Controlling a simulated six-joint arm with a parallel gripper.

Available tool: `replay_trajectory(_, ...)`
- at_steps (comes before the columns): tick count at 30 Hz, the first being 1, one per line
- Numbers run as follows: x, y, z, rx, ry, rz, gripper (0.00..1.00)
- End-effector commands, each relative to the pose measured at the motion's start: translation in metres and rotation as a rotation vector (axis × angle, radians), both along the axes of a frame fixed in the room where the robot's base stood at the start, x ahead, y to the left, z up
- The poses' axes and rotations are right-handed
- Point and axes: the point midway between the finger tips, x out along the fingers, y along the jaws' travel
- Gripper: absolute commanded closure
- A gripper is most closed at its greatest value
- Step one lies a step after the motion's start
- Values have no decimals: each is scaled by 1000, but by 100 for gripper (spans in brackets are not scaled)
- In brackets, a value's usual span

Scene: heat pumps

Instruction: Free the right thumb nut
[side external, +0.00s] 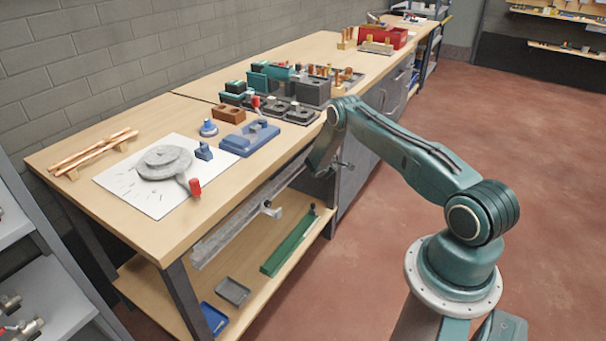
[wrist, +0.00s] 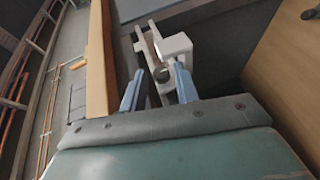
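My gripper (side external: 318,170) is at the front edge of the workbench, pointing down beside the rail. In the wrist view its two blue fingers (wrist: 158,85) are apart. A small round grey part (wrist: 161,74), which looks like the right thumb nut, shows between and just beyond the fingertips. I cannot tell whether either finger touches it. A pale bracket (wrist: 175,45) stands right behind it. In the side view a similar pale clamp with a knob (side external: 269,208) sits farther left on the grey rail (side external: 235,222). My arm hides part of the rail's right end.
The workbench (side external: 120,135) holds a white sheet (side external: 118,187) with a grey round part, a blue fixture (side external: 250,137) and several dark blocks. The lower shelf (side external: 215,265) carries a green bar (side external: 290,243) and shallow trays (side external: 233,291). The floor to the right is clear.

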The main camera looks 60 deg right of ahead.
Motion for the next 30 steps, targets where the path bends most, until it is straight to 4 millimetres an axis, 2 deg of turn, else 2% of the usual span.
replay_trajectory(17,-3,6,-3,8,7,1,59)
replay_trajectory(30,-16,34,5,5,10,-3,59)
